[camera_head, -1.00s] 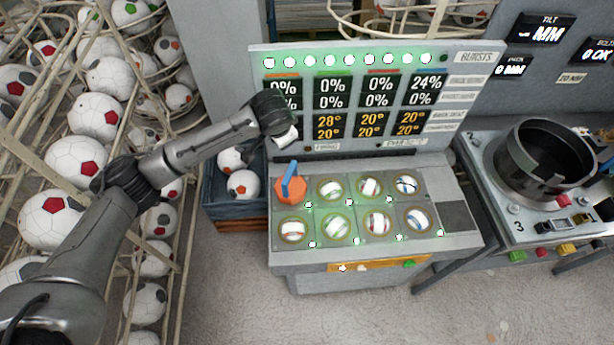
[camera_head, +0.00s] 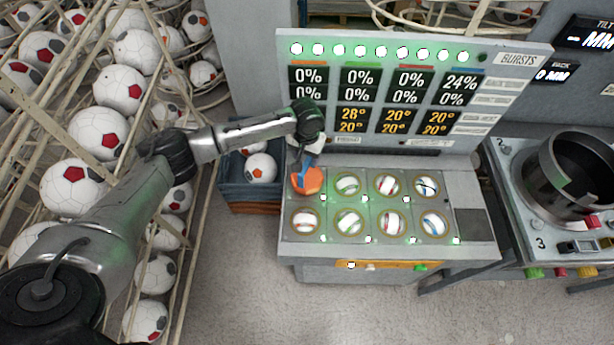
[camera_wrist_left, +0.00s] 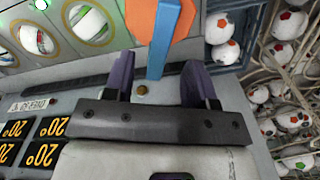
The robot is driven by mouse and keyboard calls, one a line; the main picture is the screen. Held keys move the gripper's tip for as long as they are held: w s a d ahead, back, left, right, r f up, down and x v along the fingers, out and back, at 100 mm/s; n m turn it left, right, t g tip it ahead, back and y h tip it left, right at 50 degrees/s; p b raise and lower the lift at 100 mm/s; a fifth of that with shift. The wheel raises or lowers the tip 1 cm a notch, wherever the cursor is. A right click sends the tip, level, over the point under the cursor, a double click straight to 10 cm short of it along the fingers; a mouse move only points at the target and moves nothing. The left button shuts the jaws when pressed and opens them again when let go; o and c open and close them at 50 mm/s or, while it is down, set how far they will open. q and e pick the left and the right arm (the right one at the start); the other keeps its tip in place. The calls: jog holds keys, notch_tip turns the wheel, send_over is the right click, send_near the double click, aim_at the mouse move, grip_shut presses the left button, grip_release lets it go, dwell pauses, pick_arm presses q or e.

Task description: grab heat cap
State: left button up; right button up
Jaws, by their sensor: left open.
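The heat cap is an orange cap (camera_head: 308,181) with an upright blue handle (camera_head: 309,160). It sits at the back left place of the console's grid of round sockets. My left gripper (camera_head: 308,152) is over the handle in the head view. In the left wrist view my left gripper (camera_wrist_left: 160,82) is open, and the blue handle (camera_wrist_left: 163,45) reaches down between its two dark fingers. The orange cap (camera_wrist_left: 150,18) lies just beyond the fingertips. I cannot tell whether a finger touches the handle. My right gripper is not in view.
The console (camera_head: 385,250) holds several striped balls in sockets beside the cap. A display panel (camera_head: 410,90) rises behind it. A blue crate (camera_head: 240,190) with balls stands left, near a wire rack of footballs (camera_head: 75,185). A round black press (camera_head: 575,175) is at right.

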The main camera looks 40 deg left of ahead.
aim_at(307, 163)
pick_arm(q)
jog(key=shift+f, duration=3.4)
jog(key=shift+c, duration=0.5)
grip_shut()
jog(key=shift+w+r, duration=0.1)
